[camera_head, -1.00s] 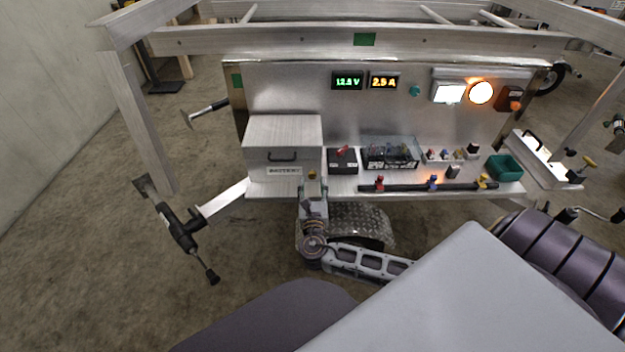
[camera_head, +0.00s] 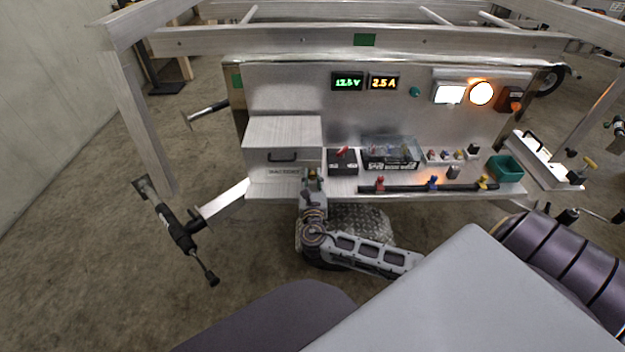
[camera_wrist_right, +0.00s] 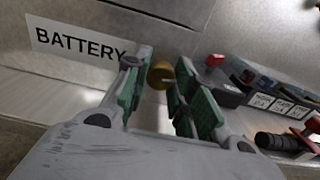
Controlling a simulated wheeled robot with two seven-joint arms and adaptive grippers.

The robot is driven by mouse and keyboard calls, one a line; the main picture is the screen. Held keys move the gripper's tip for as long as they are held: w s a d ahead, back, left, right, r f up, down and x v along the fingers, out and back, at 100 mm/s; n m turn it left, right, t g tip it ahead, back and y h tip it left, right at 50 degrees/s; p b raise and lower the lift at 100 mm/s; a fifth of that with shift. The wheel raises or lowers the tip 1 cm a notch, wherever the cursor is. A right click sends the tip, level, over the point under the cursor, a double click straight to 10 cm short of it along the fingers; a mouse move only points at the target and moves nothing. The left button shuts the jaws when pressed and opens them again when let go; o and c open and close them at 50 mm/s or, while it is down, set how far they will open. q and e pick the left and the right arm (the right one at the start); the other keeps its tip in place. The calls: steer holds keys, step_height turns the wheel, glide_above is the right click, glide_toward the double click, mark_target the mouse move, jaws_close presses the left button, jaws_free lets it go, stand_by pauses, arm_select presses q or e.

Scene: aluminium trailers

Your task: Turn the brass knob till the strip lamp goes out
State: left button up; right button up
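The brass knob (camera_wrist_right: 160,74) sits at the front of the battery box, to the right of the BATTERY label in the right wrist view. It also shows small in the head view (camera_head: 313,173). My right gripper (camera_wrist_right: 163,88) is open, with its green-padded fingers on either side of the knob; whether they touch it I cannot tell. In the head view my right gripper (camera_head: 312,182) is at the lower right corner of the battery box (camera_head: 283,142). On the upright panel the rectangular white lamp (camera_head: 449,94) is lit. My left gripper is not in view.
A round orange lamp (camera_head: 481,93) is lit beside the white one. The shelf holds a black battery unit with a red switch (camera_head: 342,161), a clear-covered fuse box (camera_head: 390,153), a dark bar with coloured taps (camera_head: 410,188) and a green bin (camera_head: 505,167).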

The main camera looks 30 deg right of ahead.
steer(key=shift+c, duration=1.4)
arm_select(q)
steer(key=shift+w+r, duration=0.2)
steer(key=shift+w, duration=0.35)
arm_select(e)
steer(key=shift+m, duration=1.1)
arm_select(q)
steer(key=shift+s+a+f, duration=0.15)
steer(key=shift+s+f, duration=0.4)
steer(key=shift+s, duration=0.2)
arm_select(e)
steer(key=shift+m, duration=0.5)
steer(key=o, duration=0.9)
steer(key=shift+o, duration=0.6)
steer(key=shift+v, duration=0.75)
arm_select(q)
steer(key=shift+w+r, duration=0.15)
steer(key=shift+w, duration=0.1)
arm_select(e)
steer(key=v, duration=1)
steer(key=shift+s+a, duration=0.15)
steer(key=shift+a, duration=0.05)
